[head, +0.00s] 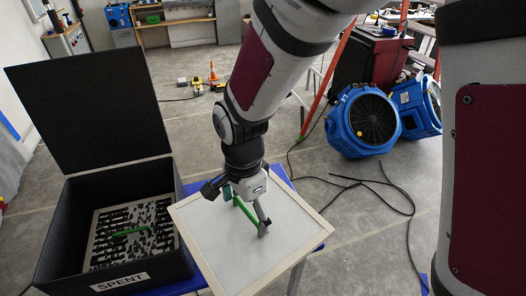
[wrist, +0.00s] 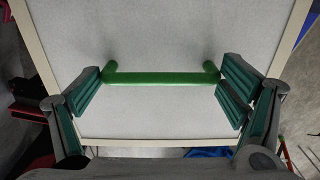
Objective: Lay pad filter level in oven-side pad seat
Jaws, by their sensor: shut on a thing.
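A clean pad filter (head: 212,245) with a pale grey face, a cream frame and a green bar handle (head: 243,213) is below my arm in the head view. My gripper (head: 247,211) is shut on the handle, with one finger at each end of the bar. In the wrist view the pad filter (wrist: 165,35) fills most of the picture, and the fingers of my gripper (wrist: 165,84) flank the green bar. I cannot tell whether the filter rests on anything beneath it. I cannot make out the oven-side pad seat.
An open black box (head: 115,240) labelled SPENT stands at left with its lid up. A blackened filter (head: 150,238) with a green handle lies in it. A blue surface (head: 281,176) shows behind the clean filter. Blue blowers (head: 362,122) and loose black cables (head: 395,190) are on the floor at right.

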